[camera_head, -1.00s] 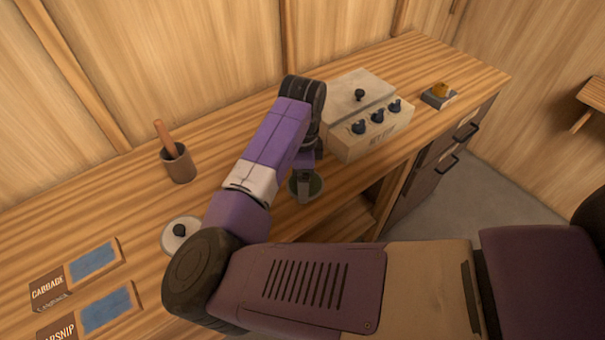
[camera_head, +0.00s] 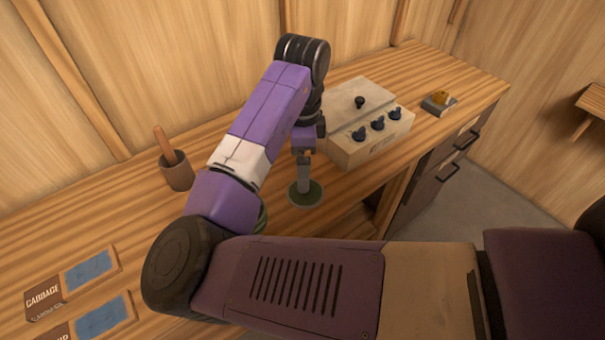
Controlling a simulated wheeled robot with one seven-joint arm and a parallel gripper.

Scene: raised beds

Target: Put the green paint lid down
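The green paint lid (camera_head: 306,199) is a round green disc with a paler rim, right of the middle of the bench. It looks flat and at or very near the bench top; I cannot tell whether it fully rests there. My gripper (camera_head: 304,188) points straight down at the lid's centre. Its fingers look closed together there, seemingly on the lid's grip, which they hide. A green rounded thing (camera_head: 262,218) shows partly behind my forearm; most of it is hidden.
A pale box with dark knobs (camera_head: 368,128) stands right behind the lid. A brown cup with a wooden handle (camera_head: 177,172) stands at the left. Labelled cards (camera_head: 89,271) lie at the front left.

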